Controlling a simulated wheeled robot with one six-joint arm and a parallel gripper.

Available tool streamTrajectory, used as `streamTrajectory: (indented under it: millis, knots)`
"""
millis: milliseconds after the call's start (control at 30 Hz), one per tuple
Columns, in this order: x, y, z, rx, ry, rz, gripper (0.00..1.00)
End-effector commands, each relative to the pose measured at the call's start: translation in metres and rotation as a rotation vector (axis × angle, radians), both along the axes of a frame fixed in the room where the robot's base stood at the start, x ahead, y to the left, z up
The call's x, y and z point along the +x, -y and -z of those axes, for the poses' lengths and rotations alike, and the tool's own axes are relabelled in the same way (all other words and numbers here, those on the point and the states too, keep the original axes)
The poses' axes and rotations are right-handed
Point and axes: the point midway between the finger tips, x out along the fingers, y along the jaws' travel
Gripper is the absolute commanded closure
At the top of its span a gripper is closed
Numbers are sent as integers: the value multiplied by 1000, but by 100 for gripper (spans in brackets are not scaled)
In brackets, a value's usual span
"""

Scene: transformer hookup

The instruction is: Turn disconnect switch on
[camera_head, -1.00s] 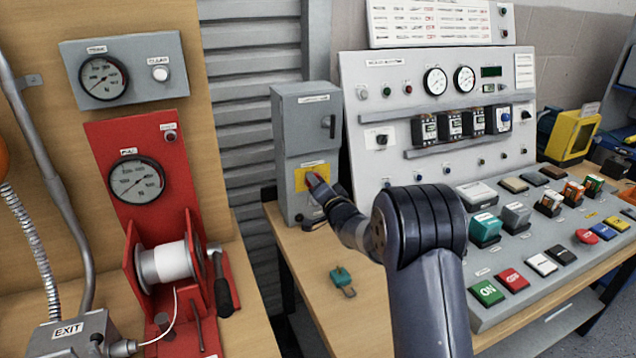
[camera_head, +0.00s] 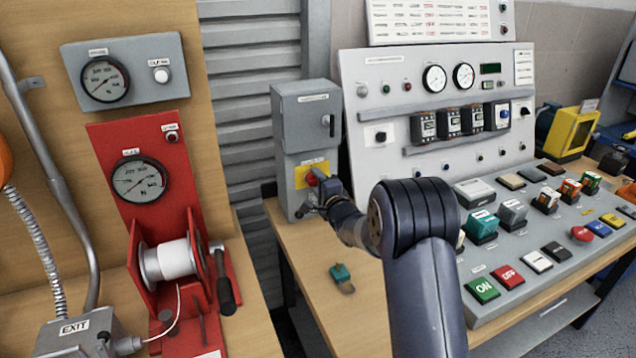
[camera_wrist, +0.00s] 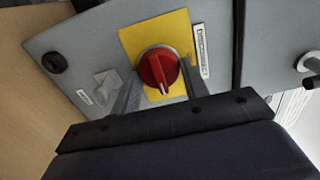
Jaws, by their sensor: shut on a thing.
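The disconnect switch is a red rotary knob (camera_wrist: 159,69) on a yellow plate (camera_wrist: 140,38), on the lower front of a grey cabinet (camera_head: 305,123). The knob also shows in the head view (camera_head: 312,178), partly covered by my gripper. My gripper (camera_wrist: 156,86) is shut on the knob, with one finger on each side of it in the wrist view. The knob's ridge with a pale mark points down and slightly right in the wrist view. In the head view my gripper (camera_head: 320,190) is at the cabinet's lower front. A label beside the plate reads roughly "disconnect".
A small grey toggle (camera_wrist: 107,83) and a black round fitting (camera_wrist: 54,62) are left of the knob. A teal padlock-like piece (camera_head: 341,273) lies on the wooden table (camera_head: 308,285). A sloped control panel (camera_head: 500,262) is at right, a red cable reel stand (camera_head: 150,215) at left.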

Motion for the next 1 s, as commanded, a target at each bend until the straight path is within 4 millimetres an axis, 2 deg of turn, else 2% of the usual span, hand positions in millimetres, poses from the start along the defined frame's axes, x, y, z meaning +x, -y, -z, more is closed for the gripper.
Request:
streamTrajectory:
  millis: [433,467,700,1000]
  knots:
    - [0,0,0,11,-4,1,80]
    - [0,0,0,11,-4,1,56]
    - [0,0,0,10,-4,0,37]
    - [-2,1,0,9,-4,0,36]
